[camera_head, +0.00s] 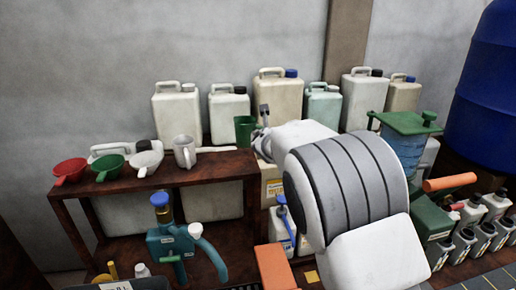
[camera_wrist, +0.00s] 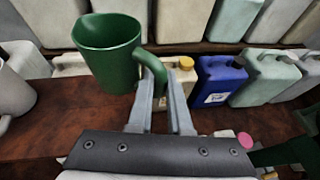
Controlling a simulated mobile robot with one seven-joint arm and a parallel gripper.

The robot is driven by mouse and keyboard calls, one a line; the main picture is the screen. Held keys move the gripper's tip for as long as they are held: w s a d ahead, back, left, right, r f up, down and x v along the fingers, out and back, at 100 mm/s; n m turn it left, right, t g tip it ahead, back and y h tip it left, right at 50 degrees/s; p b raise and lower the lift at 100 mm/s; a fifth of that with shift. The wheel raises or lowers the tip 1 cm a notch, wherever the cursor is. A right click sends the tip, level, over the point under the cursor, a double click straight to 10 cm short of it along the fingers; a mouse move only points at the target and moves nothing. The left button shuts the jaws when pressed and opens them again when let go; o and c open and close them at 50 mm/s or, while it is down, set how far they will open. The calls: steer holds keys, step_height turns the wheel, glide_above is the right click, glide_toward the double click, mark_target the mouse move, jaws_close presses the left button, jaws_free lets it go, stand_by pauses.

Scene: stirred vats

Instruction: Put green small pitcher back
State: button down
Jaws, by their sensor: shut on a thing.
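The green small pitcher (camera_wrist: 105,58) hangs upright in front of my gripper (camera_wrist: 162,105) in the wrist view, with its open top showing. My gripper is shut on the pitcher's curved handle (camera_wrist: 150,62).
Red (camera_head: 70,171), green (camera_head: 109,167) and white (camera_head: 146,162) funnels sit on the shelf, left of the white pitcher. Several jerrycans (camera_head: 177,112) stand behind it. A blue container (camera_wrist: 218,82) is right of the pitcher. Bare shelf board lies right of the white pitcher.

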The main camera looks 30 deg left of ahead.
steer(key=shift+s+a+f, duration=0.15)
steer(key=shift+a+f, duration=0.1)
steer(key=shift+a, duration=0.2)
steer(key=shift+s+a+f, duration=0.1)
steer(key=shift+a+f, duration=0.1)
steer(key=shift+a, duration=0.25)
steer(key=shift+f+b, duration=0.4)
steer(key=shift+f, duration=1.65)
steer(key=shift+f, duration=0.15)
steer(key=c, duration=1.3)
jaws_free()
steer(key=shift+f, duration=0.15)
steer(key=o, duration=0.5)
steer(key=shift+c, duration=0.2)
